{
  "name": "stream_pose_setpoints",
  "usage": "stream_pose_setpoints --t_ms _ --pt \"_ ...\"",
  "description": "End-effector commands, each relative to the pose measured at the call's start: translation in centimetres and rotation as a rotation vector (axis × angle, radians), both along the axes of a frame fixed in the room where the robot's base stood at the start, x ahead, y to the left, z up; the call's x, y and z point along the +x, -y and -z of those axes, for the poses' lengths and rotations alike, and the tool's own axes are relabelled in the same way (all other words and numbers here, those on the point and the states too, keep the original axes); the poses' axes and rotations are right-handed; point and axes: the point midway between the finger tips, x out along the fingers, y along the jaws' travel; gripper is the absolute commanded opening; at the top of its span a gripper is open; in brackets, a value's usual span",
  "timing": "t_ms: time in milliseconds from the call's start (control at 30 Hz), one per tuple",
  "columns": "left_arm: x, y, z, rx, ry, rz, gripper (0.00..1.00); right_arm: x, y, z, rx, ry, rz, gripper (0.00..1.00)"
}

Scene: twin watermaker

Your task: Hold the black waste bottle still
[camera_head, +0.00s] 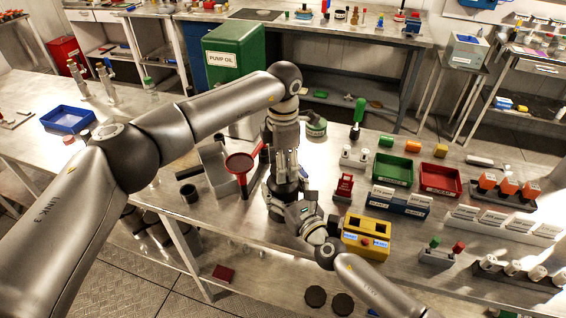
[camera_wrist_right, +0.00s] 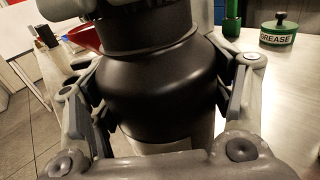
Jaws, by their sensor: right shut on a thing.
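The black waste bottle (camera_wrist_right: 158,88) fills the middle of the right wrist view, upright, its lower part hidden by my gripper. In the head view it (camera_head: 280,190) stands near the front edge of the bench, largely covered by my arms. My right gripper (camera_head: 296,205) reaches it from the front right and is shut on its body, one finger on each side. My left gripper (camera_head: 286,162) points straight down over the bottle's top. Its fingers are too small and overlapped to tell if they are open or shut.
A red funnel (camera_head: 240,164) stands close left of the bottle, beside a grey tray (camera_head: 216,168). A small black cup (camera_head: 189,193) is farther left. A yellow box (camera_head: 366,236) and a red block (camera_head: 344,187) are to the right. A green grease tin (camera_wrist_right: 279,32) stands behind.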

Motion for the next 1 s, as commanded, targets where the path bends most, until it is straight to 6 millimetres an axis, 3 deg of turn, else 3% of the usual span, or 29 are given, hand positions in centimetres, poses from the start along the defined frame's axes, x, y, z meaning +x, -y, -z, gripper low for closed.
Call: stream_pose_setpoints --t_ms 467,500,600,767,1000 --pt "-0.02 -0.02 1.03 0.001 -0.001 0.000 0.48 0.02 0.04 0.00 -0.002 0.001 0.001 0.31" --pt "-0.02 -0.01 1.01 0.001 0.000 0.001 0.48 0.02 0.04 0.00 -0.002 0.001 0.001 0.07" --pt "-0.02 -0.02 0.99 0.001 0.000 0.024 0.48 0.02 0.04 0.00 -0.002 0.001 0.001 0.07" --pt "-0.01 -0.01 0.96 0.001 0.000 0.194 0.48 0.02 0.04 0.00 -0.002 0.001 0.001 0.07" --pt "-0.03 -0.01 0.98 0.001 0.001 0.565 0.48 0.03 0.05 0.00 -0.002 0.001 0.001 0.07"
